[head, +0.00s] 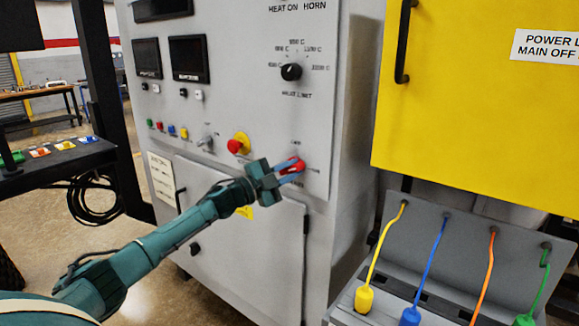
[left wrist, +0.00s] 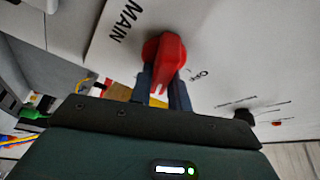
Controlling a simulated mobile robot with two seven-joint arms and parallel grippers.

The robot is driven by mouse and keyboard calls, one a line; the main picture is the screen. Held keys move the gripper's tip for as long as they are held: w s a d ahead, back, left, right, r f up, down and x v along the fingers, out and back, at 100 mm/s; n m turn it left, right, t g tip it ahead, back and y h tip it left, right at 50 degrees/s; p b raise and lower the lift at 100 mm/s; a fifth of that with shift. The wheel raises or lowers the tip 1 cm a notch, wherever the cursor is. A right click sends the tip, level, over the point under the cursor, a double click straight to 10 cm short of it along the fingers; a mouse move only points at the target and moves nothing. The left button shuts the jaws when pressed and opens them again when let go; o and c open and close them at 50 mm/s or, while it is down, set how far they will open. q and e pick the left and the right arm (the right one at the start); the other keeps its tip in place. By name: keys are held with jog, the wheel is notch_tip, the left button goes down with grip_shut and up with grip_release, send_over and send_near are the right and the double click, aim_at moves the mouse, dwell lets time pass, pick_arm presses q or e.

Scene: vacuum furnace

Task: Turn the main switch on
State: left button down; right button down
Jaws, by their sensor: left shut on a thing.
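The main switch (head: 297,164) is a red rotary handle low on the right of the grey furnace cabinet's front panel. In the left wrist view the red handle (left wrist: 164,56) sits on a white plate lettered "MAIN". My left gripper (head: 290,171) is shut on the red handle, with one finger on each side of it. In the left wrist view its dark fingers (left wrist: 163,90) reach up to the handle. The fingers and wrist hide part of the plate's lettering, so I cannot read the switch position. My right gripper is not in view.
A red and yellow emergency button (head: 239,144) and a black rotary knob (head: 291,72) are on the same panel. A yellow cabinet (head: 480,100) juts out at right, above a grey box with coloured plugs (head: 364,297). A dark bench (head: 60,160) is at left.

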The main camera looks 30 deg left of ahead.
pick_arm(q)
jog(key=m+g+p, duration=0.1)
jog(key=m, duration=0.3)
jog(key=shift+g+p, duration=0.3)
jog(key=shift+p, duration=0.1)
jog(key=shift+f+m+g+p, duration=0.15)
jog(key=shift+m+g+p, duration=0.2)
jog(key=shift+m, duration=0.45)
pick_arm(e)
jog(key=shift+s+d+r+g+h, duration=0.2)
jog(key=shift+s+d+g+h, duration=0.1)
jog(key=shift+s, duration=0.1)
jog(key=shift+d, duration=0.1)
pick_arm(q)
jog(key=c, duration=1.3)
grip_release()
